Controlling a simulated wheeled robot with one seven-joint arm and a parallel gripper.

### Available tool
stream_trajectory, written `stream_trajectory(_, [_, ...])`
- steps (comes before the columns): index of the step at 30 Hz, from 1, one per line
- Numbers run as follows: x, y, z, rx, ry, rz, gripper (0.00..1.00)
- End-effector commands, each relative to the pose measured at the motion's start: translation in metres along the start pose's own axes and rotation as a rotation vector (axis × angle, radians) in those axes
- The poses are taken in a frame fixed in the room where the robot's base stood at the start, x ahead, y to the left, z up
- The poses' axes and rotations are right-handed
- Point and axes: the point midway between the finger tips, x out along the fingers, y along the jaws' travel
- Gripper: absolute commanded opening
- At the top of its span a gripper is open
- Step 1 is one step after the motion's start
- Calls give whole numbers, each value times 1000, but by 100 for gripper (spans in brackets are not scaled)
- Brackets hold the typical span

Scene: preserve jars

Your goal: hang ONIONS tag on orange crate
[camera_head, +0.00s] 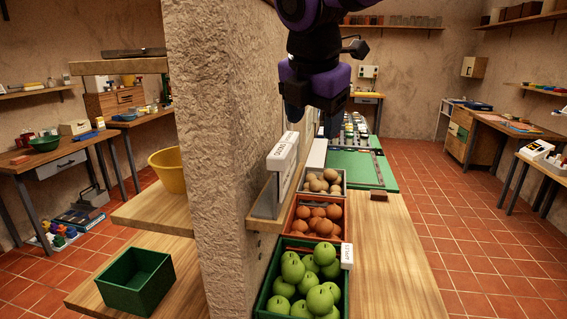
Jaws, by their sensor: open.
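The orange crate (294,217) stands on the wooden counter, filled with round brown onions, between a grey crate and a green crate. No tag shows on its visible rim. White tags (284,150) sit on a grey stand (267,203) on a small wall ledge, left of the crates. The front one bears dark lettering, too small to read surely. My gripper (314,113) points down, open, at the top middle of the picture. In the picture it is above and slightly right of the tags. Nothing shows between its fingers.
A grey crate (344,182) of potatoes stands behind, and a green crate (262,296) of green apples in front, with a white tag (347,256) on its right rim. A rough wall (210,150) rises left of the ledge. The counter's right side (395,270) is mostly clear; a small brown block (379,195) lies there.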

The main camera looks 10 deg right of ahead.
Motion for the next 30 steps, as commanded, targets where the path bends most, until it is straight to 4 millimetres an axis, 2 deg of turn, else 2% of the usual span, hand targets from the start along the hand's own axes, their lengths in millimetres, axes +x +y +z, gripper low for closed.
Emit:
stream_trajectory(1, [0, 15, -6, -111, 3, -2, 66])
stream_trajectory(3, [0, 30, -12, -254, 2, -3, 66])
stream_trajectory(9, [-1, 54, -24, -490, 2, -3, 66])
stream_trajectory(13, [9, 57, -26, -526, 3, -5, 66])
stream_trajectory(21, [47, 56, -25, -526, 2, -5, 66])
stream_trajectory(26, [56, 56, -25, -523, 2, -3, 66])
stream_trajectory(30, [70, 55, -25, -523, 4, -6, 66])
